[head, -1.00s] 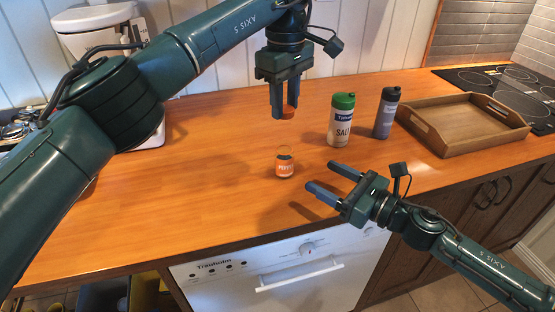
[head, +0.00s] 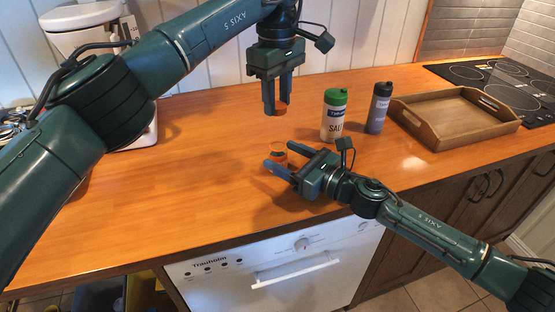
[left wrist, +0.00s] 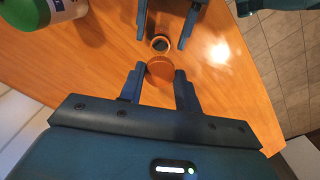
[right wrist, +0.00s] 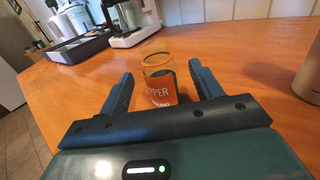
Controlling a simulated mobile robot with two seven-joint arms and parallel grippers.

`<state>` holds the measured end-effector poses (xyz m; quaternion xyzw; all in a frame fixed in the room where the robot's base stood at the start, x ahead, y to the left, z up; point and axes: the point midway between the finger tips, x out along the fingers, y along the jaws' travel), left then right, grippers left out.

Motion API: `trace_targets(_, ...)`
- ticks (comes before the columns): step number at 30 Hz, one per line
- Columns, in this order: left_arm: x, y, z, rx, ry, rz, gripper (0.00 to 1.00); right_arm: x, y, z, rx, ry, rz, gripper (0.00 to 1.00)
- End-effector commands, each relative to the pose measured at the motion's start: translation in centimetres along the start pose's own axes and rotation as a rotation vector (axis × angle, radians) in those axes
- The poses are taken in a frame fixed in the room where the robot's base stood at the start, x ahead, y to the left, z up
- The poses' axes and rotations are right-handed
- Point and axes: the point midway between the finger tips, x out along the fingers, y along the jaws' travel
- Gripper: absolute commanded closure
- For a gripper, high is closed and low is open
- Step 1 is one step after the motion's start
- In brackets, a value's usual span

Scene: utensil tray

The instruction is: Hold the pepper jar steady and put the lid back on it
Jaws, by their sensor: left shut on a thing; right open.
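The pepper jar (head: 278,158) is a small clear jar with an orange label, upright and open on the wooden counter. In the right wrist view the jar (right wrist: 159,80) stands between the fingertips of my right gripper (right wrist: 160,82), which is open around it. In the head view my right gripper (head: 278,158) reaches in low from the right and partly covers the jar. My left gripper (head: 277,107) points down and is shut on the orange-brown lid (head: 281,108), above and behind the jar. In the left wrist view the lid (left wrist: 160,69) sits between the fingertips, next to the jar's dark mouth (left wrist: 160,44).
A salt shaker (head: 333,118) with a green cap and a grey shaker (head: 378,110) stand right of the jar. A wooden tray (head: 455,122) and a black cooktop (head: 500,85) lie further right. The counter left of the jar (head: 170,190) is clear.

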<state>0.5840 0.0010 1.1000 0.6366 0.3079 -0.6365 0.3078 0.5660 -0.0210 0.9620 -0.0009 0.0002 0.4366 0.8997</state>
Motion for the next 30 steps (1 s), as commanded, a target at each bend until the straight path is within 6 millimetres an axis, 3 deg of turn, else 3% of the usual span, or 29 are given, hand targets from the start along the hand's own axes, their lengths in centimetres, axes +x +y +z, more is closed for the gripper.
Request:
trace_targets(6,0.0,0.0,0.0,0.0,0.0,0.0,0.88,2.5,0.0,0.0,0.001,-0.001,0.0,0.35)
trace_targets(18,0.0,0.0,0.0,0.0,0.0,0.0,0.88,2.9,0.0,0.0,0.0,0.0,0.0,0.35)
trace_targets(30,0.0,0.0,0.0,0.0,0.0,0.0,0.88,2.9,0.0,0.0,0.0,0.0,0.0,0.68)
